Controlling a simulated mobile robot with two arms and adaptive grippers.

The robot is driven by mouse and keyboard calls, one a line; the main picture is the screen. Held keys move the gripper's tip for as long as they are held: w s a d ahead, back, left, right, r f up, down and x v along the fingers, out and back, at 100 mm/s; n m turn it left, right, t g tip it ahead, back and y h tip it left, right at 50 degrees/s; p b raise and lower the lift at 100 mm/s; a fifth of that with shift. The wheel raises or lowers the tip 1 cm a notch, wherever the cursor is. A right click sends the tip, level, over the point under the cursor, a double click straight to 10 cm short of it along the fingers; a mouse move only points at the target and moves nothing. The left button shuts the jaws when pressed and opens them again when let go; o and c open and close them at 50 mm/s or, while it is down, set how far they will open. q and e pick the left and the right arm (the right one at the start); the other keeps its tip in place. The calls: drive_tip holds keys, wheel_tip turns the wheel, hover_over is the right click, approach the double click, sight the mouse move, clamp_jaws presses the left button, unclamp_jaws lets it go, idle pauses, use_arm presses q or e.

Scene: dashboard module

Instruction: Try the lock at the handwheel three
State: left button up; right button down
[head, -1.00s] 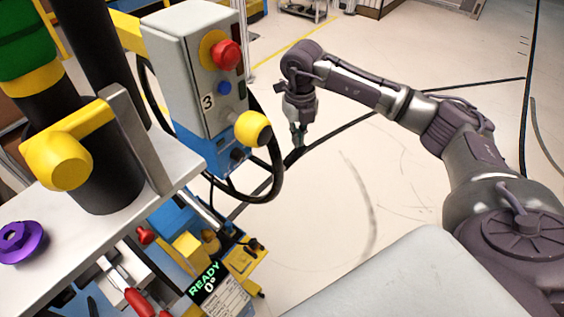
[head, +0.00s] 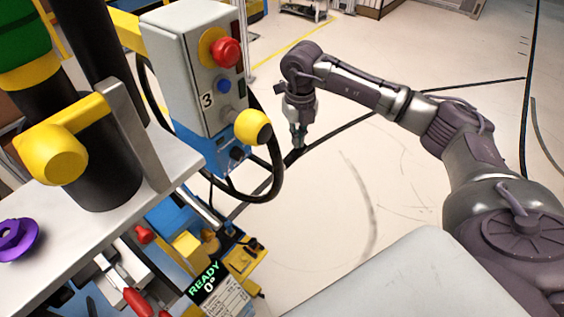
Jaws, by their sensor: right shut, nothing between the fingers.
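Handwheel three is a black ring (head: 276,183) with a yellow knob (head: 253,127). It sits at the lower side of a grey and blue box (head: 185,60) marked 3. The box carries a red mushroom button (head: 226,52) and a blue button (head: 223,86). Part of the wheel is hidden behind the box. My right gripper (head: 299,143) points down, shut and empty, to the right of the wheel and apart from it. A small display (head: 208,284) below reads READY 0°. My left gripper is not in view.
A white bench top (head: 140,195) at the left carries black columns, a yellow-knobbed lever (head: 60,155) and a purple knob (head: 18,240). Red handles and yellow parts crowd the area below. Open floor (head: 330,200) lies right of the wheel.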

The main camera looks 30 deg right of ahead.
drive_tip(key=shift+f+b, duration=0.55)
drive_tip(key=shift+f, duration=0.25)
drive_tip(key=shift+s+f, duration=0.2)
idle(0.3)
drive_tip(key=shift+w+r+p, duration=0.15)
drive_tip(key=shift+r+p, duration=0.5)
drive_tip(key=shift+r, duration=0.25)
wheel_tip(320, 180, up, 6)
drive_tip(key=p, duration=0.3)
drive_tip(key=shift+r+p, duration=0.25)
drive_tip(key=shift+p, duration=0.15)
drive_tip(key=shift+f, duration=0.1)
